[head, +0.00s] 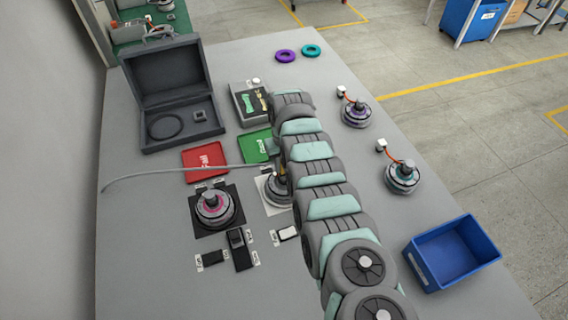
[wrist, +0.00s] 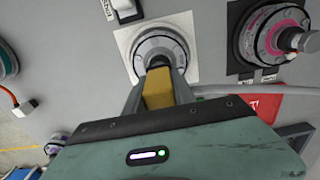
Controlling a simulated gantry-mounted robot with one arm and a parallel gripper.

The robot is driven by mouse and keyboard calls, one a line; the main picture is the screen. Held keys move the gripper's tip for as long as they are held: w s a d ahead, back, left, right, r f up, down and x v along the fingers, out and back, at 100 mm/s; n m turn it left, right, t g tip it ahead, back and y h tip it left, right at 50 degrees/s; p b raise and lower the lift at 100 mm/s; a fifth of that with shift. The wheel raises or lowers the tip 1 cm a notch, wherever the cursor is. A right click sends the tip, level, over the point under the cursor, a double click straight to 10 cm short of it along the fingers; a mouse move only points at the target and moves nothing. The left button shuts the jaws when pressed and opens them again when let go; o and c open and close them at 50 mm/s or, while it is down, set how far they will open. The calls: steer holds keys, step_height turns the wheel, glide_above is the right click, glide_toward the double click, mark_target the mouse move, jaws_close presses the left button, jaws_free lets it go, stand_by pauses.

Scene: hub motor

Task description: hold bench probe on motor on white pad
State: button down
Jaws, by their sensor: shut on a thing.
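The motor on the white pad (wrist: 158,44) is a round grey hub with a dark centre. In the head view this motor (head: 277,190) is partly hidden by my arm. The white pad (wrist: 184,28) lies under it. My gripper (wrist: 158,82) is shut on the yellow bench probe (wrist: 158,90), with a finger on each side. The probe's front end is at the motor's centre in the wrist view and seems to touch it; exact contact is hard to tell. A grey cable (head: 165,173) runs left from near my gripper.
A motor with a pink ring (head: 215,207) sits on a black pad to the left. Red (head: 204,162) and green (head: 257,146) trays lie behind. An open case (head: 172,95) stands back left. Two wired motors (head: 402,177) and a blue bin (head: 452,254) are at right.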

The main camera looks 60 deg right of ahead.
steer(key=shift+r+p, duration=2.4)
steer(key=shift+r, duration=0.6)
